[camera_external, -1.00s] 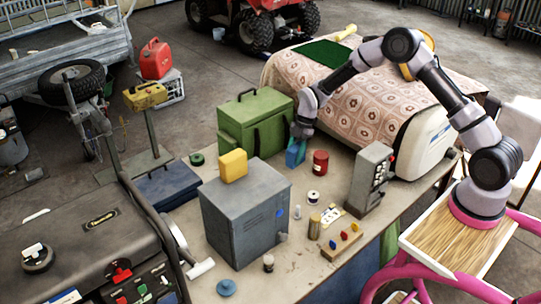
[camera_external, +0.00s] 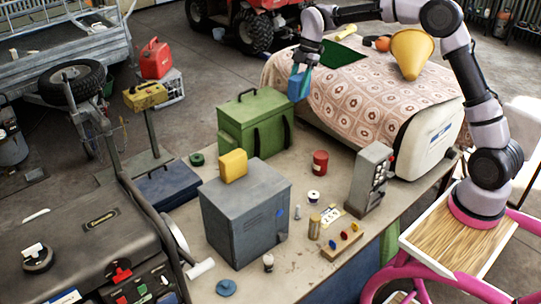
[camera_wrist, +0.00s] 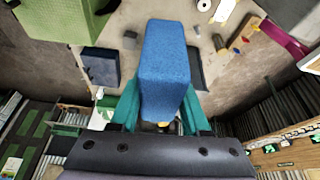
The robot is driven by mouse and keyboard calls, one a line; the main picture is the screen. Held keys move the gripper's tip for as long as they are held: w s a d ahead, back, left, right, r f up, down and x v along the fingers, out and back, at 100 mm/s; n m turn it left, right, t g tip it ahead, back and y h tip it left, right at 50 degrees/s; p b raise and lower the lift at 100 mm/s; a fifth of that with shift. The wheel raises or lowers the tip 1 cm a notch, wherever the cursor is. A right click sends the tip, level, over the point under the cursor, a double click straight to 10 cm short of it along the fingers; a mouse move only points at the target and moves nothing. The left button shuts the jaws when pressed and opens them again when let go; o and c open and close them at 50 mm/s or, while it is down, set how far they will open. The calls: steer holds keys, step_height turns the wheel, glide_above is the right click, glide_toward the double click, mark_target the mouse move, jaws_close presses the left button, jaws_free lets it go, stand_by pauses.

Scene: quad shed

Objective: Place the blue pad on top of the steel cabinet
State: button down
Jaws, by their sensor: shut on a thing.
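The blue pad (camera_external: 298,87) is held in my gripper (camera_external: 302,70), up in the air above and to the right of the green box. In the wrist view the blue pad (camera_wrist: 167,55) stands out between the teal fingers of my gripper (camera_wrist: 160,112), which are shut on its near end. The steel cabinet (camera_external: 245,222) stands on the workbench, lower left of my gripper and apart from the pad. A yellow block (camera_external: 233,165) sits on the back left part of the cabinet's top. The rest of that top is bare.
The green box (camera_external: 250,130) with a raised handle stands behind the cabinet. A red can (camera_external: 320,162), a white spool (camera_external: 313,196) and a grey control box (camera_external: 369,180) stand to the right.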

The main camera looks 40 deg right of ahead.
mark_target(295, 79)
steer(key=r, duration=0.2)
steer(key=a+r, duration=0.1)
steer(key=r, duration=0.1)
steer(key=shift+s+r, duration=0.15)
steer(key=shift+r, duration=0.05)
steer(key=s+a, duration=0.5)
steer(key=a, duration=0.6)
steer(key=s+a+m, duration=0.1)
steer(key=s+a, duration=0.5)
steer(key=a, duration=0.5)
steer(key=s+a, duration=0.5)
steer(key=a, duration=0.5)
steer(key=f, duration=1)
steer(key=shift+s+a+f, duration=0.1)
steer(key=shift+a+f, duration=0.1)
steer(key=shift+f, duration=2.4)
steer(key=shift+f, duration=0.1)
steer(key=shift+c, duration=1.9)
jaws_free()
steer(key=v, duration=1.2)
steer(key=shift+s, duration=0.15)
